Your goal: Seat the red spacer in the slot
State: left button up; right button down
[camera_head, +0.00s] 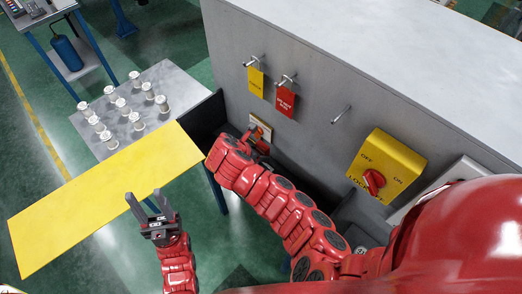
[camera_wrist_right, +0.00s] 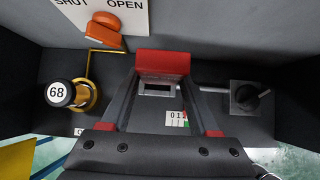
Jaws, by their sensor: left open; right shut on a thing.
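The red spacer (camera_wrist_right: 163,62) is a red block between the fingertips of my right gripper (camera_wrist_right: 162,76) in the right wrist view. That gripper is shut on it. A slot (camera_wrist_right: 158,88), a dark opening in a pale frame, shows just below the spacer, between the fingers. The spacer appears outside the slot; I cannot tell its exact gap from it. In the head view my right gripper (camera_head: 258,140) is at the grey panel, partly hidden by my arm.
Several white spindles stand on a metal table (camera_head: 160,75).

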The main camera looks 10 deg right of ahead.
jog(key=shift+f+b, duration=2.15)
jog(key=shift+f, duration=0.75)
jog(key=shift+f+b, duration=1.5)
jog(key=shift+f, duration=0.35)
jog(key=shift+r, duration=0.25)
jog(key=shift+r+p, duration=0.95)
jog(key=shift+r, duration=0.4)
